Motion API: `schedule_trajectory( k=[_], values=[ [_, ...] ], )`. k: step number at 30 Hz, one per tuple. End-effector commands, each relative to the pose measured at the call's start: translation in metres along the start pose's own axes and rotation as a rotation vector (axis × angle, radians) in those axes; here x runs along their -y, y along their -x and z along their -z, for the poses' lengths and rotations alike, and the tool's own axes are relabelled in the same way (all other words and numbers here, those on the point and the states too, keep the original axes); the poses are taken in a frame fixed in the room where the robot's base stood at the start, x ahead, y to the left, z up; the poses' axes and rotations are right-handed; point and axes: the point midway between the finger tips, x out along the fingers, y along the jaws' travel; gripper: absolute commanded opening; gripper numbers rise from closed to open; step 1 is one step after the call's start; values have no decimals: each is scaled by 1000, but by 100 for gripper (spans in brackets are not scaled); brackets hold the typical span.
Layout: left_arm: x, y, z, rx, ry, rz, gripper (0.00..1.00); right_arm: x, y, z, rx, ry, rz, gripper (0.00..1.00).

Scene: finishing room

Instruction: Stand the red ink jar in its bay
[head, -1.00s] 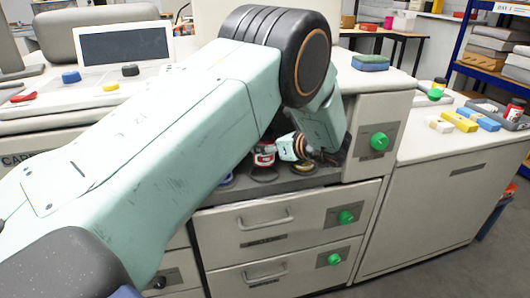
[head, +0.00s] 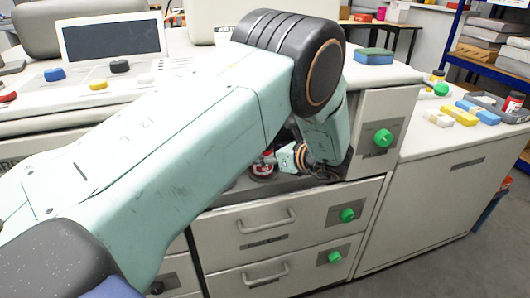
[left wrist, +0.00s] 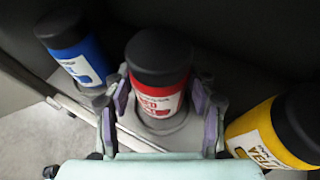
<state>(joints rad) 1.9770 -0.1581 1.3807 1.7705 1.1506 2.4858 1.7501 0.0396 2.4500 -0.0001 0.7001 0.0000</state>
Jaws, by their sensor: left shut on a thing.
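The red ink jar (left wrist: 157,80) has a black lid and a red and white label. In the left wrist view it is upright between the two fingers of my left gripper (left wrist: 160,95), which is shut on it. A pale grey rounded surface shows around its foot; I cannot tell whether the jar rests in it. In the head view the jar (head: 262,166) is in the open recess above the drawers, with my left gripper (head: 277,160) at its right side. My arm hides much of the recess. My right gripper is not in view.
A blue jar (left wrist: 72,48) stands left of the red one and a yellow jar (left wrist: 275,130) stands right, near the finger. The recess has a panel with a green knob (head: 383,138) at its right. Drawers (head: 265,222) lie below. Another red-labelled jar (head: 513,102) is at the far right.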

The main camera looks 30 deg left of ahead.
Motion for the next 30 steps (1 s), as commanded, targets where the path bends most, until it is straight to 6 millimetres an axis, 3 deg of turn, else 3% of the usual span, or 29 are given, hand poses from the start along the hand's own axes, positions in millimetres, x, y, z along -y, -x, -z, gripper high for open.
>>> schedule_trajectory(
  k=[5, 6, 13, 30],
  values=[
    [1, 0, 4, 2, 1, 3, 10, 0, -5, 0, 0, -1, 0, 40],
    [0, 0, 5, 0, 0, 2, 58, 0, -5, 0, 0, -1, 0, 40],
    [1, -1, 4, 0, -1, 2, 78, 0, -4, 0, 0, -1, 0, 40],
    [2, -2, -3, 0, -1, 2, 79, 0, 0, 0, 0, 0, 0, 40]
  ],
)
